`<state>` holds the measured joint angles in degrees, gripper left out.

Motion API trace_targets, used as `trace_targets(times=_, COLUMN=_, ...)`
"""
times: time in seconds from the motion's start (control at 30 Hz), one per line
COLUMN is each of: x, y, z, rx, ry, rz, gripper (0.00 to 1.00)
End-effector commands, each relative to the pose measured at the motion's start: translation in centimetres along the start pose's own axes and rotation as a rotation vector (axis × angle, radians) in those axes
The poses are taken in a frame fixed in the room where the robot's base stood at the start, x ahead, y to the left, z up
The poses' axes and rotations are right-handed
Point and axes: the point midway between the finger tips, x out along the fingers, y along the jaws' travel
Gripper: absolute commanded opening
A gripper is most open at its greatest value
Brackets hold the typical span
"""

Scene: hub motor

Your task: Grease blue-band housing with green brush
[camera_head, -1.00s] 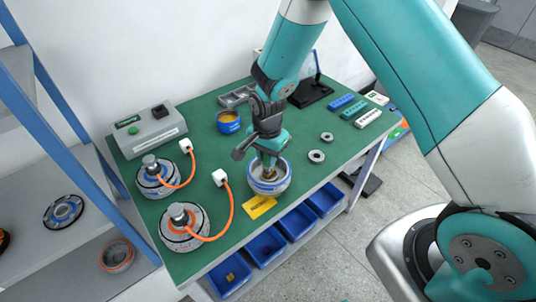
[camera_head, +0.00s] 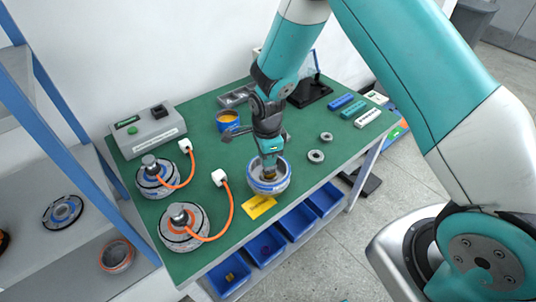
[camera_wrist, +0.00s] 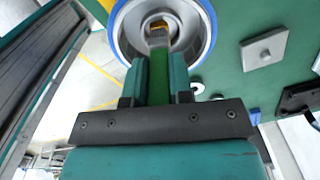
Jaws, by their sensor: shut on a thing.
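The blue-band housing (camera_head: 268,187) stands on the green bench top near its front edge. It is a grey round shell with a blue rim, open upward. In the wrist view the housing (camera_wrist: 205,45) fills the top middle, with a round seat at its centre. My gripper (camera_head: 270,160) points down over the housing. In the wrist view my gripper (camera_wrist: 159,78) is shut on the green brush (camera_wrist: 158,88), whose tip reaches the central seat with some yellow there. I cannot tell how firmly the tip touches. A blue tin (camera_head: 228,120) with yellow contents stands behind.
Two motors with orange cables (camera_head: 183,226) stand at the left, near a grey tester box (camera_head: 147,130). A yellow card (camera_head: 259,207) lies in front of the housing. Two metal rings (camera_head: 316,156) lie to its right. Blue bins (camera_head: 270,246) hang below the bench edge.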

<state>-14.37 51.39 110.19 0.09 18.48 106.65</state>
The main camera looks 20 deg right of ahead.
Motion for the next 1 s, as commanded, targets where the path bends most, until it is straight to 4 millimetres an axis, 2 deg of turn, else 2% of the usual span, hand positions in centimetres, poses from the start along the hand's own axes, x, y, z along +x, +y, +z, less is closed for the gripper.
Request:
trace_targets(times=0.13, x=0.11, y=0.02, z=0.05, rx=-0.008, ry=-0.001, rz=0.000, gripper=0.02)
trace_targets(times=0.23, x=0.11, y=0.02, z=0.05, rx=-0.083, ry=-0.001, rz=0.000, gripper=0.02)
trace_targets(times=0.5, x=0.12, y=0.06, z=-0.03, rx=-0.532, ry=0.000, rz=0.001, gripper=0.02)
trace_targets(times=0.6, x=0.12, y=0.06, z=-0.05, rx=-0.648, ry=0.000, rz=0.001, gripper=0.02)
trace_targets(times=0.73, x=0.12, y=0.07, z=-0.07, rx=-0.707, ry=0.000, rz=0.002, gripper=0.02)
trace_targets(times=1.0, x=0.02, y=0.08, z=-0.08, rx=-0.706, ry=0.000, rz=0.002, gripper=0.02)
